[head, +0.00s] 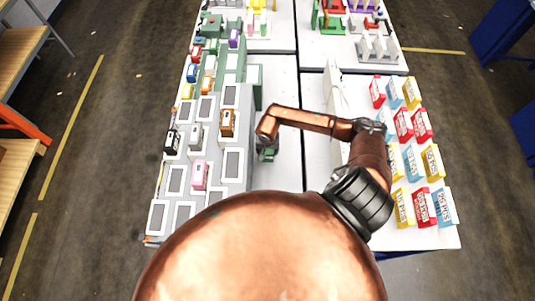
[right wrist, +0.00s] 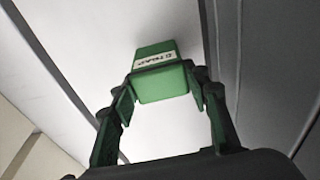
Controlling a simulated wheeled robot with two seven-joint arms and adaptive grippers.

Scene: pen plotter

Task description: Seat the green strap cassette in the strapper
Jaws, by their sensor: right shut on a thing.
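The green strap cassette (right wrist: 168,84) shows in the right wrist view as a green block with a white label. My right gripper (right wrist: 160,88) has its green fingers on both sides of it and is shut on it. In the head view my right gripper (head: 267,152) hangs over the white table beside the grey panelled unit, small and partly covered by my arm. I cannot tell which machine is the strapper. My left gripper is not in view.
The grey panelled unit (head: 233,168) at the left carries several small coloured cartridges, among them an orange one (head: 227,122) and a pink one (head: 200,175). Several product boxes (head: 403,125) stand in rows on the right table. A white strip of table between them is mostly clear.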

